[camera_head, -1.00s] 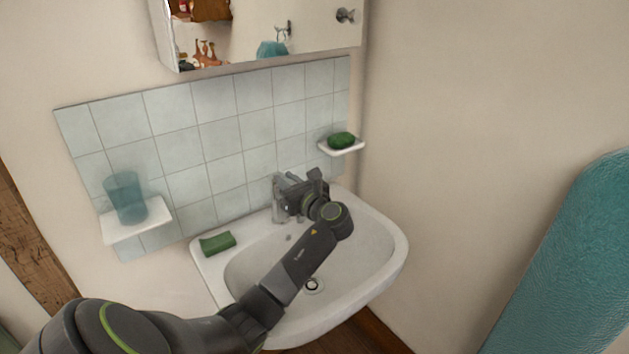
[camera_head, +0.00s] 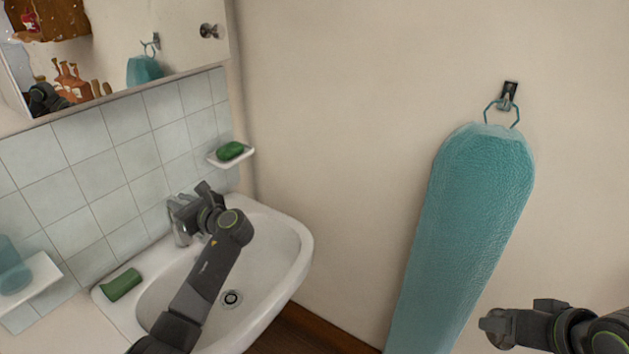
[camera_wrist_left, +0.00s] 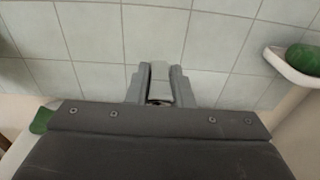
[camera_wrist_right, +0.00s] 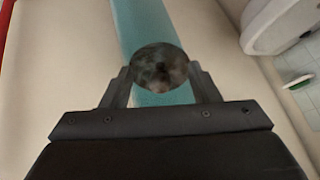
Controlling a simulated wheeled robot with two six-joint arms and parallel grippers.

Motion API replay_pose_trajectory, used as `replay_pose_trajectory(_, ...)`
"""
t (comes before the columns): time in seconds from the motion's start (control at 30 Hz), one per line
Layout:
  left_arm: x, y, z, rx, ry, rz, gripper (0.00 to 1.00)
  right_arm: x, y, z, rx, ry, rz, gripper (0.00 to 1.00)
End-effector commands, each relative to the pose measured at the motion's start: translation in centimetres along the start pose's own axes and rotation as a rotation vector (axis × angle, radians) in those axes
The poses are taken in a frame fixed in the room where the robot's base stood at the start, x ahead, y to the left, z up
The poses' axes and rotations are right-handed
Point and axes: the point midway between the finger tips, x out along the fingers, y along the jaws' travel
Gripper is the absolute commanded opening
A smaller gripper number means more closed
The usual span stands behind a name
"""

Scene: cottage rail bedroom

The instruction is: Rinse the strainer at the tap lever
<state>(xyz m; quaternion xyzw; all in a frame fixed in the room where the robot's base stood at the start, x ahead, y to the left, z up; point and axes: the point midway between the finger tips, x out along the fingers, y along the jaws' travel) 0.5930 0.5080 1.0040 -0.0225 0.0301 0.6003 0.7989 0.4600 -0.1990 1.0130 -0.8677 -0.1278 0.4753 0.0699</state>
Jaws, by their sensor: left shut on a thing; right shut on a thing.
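The chrome tap (camera_head: 180,236) stands at the back of the white sink (camera_head: 282,273). My left gripper (camera_head: 186,207) is at the top of the tap, shut on the tap lever (camera_wrist_left: 158,88), which is mostly hidden between the fingers. No water stream can be made out. My right gripper (camera_head: 515,322) is at the lower right in the head view, away from the sink. It is shut on the strainer (camera_wrist_right: 160,68), a round, dark, mesh-like piece in front of the fingers in the right wrist view. The strainer also shows small and grey in the head view (camera_head: 494,323).
A teal towel (camera_head: 465,220) hangs from a wall hook between my right gripper and the sink. A green soap (camera_head: 231,150) lies on a small shelf; a green block (camera_head: 122,285) lies on the sink rim. A blue cup (camera_head: 12,268) stands at the left. A mirror cabinet (camera_head: 180,40) hangs above.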

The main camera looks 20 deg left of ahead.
Motion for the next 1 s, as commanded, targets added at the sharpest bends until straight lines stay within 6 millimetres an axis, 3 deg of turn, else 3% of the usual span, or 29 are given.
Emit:
replay_pose_trajectory(0.17,0.0,0.0,-0.1,-0.001,0.000,-0.001,0.00,0.1,0.0,0.1,0.000,0.000,0.000,0.27)
replay_pose_trajectory(0.2,0.0,0.0,-0.1,-0.001,0.000,-0.001,0.23,0.1,0.0,0.1,0.000,0.000,0.000,0.27)
replay_pose_trajectory(0.37,0.0,0.0,-0.1,-0.001,-0.001,-0.001,0.42,0.1,0.0,0.1,0.000,0.000,0.000,0.27)
replay_pose_trajectory(0.73,-0.7,-0.1,-0.2,-0.001,-0.001,-0.002,0.42,0.2,0.1,0.1,0.000,0.000,0.000,0.27)
replay_pose_trajectory(1.0,-5.8,-0.1,-0.4,-0.004,0.004,-0.003,0.42,1.0,0.3,0.6,0.000,0.000,0.000,0.27)
